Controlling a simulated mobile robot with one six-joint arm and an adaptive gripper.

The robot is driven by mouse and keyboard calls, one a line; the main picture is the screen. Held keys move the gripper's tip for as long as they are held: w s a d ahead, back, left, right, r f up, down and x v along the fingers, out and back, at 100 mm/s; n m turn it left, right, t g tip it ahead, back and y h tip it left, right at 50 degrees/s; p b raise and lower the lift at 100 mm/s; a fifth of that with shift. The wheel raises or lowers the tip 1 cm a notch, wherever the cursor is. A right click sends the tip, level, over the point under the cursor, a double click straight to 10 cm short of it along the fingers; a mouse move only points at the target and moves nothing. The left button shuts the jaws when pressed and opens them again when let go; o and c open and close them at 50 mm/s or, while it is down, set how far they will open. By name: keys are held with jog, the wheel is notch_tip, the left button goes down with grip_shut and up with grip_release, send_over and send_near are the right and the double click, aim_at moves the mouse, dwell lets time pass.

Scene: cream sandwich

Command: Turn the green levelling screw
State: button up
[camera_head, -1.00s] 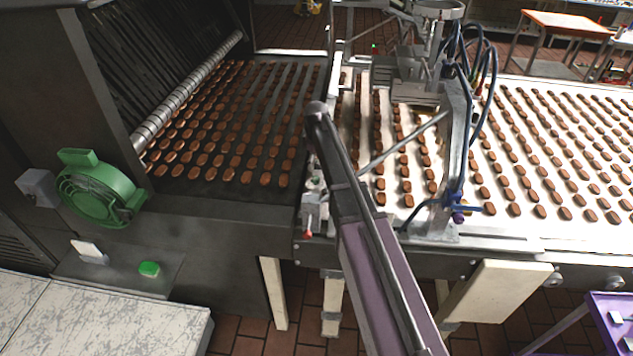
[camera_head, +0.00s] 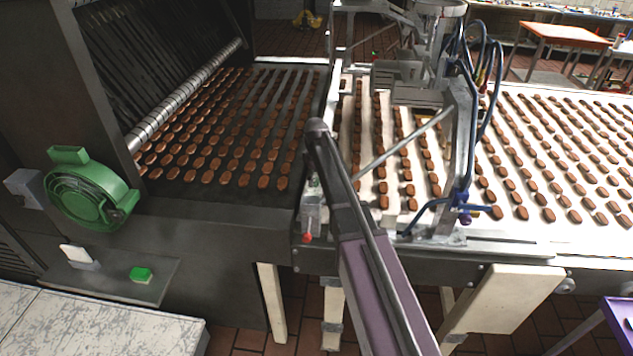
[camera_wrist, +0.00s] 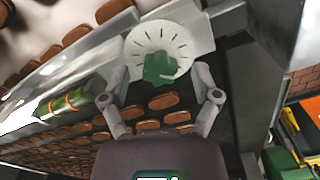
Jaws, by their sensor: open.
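I take this knob to be the green levelling screw. My gripper (camera_wrist: 160,98) is open, with one grey finger on each side of the picture's middle. The knob shows just beyond and between the fingertips, and nothing is held. Whether a finger touches the dial, I cannot tell. I cannot make out the knob or my gripper's fingers in the head view.
Rows of brown biscuits lie on the dark belt (camera_head: 222,200) and the white belt (camera_head: 510,170). A metal frame with blue hoses (camera_head: 474,120) stands over the white belt. A green motor (camera_head: 88,195) and a green button (camera_head: 141,274) are at left. A green cylinder (camera_wrist: 66,104) shows in the wrist view.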

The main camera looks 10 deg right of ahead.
dwell(0.3)
grip_shut()
jog(key=shift+m, duration=0.4)
jog(key=m, duration=1)
dwell(0.3)
jog(key=shift+m, duration=0.3)
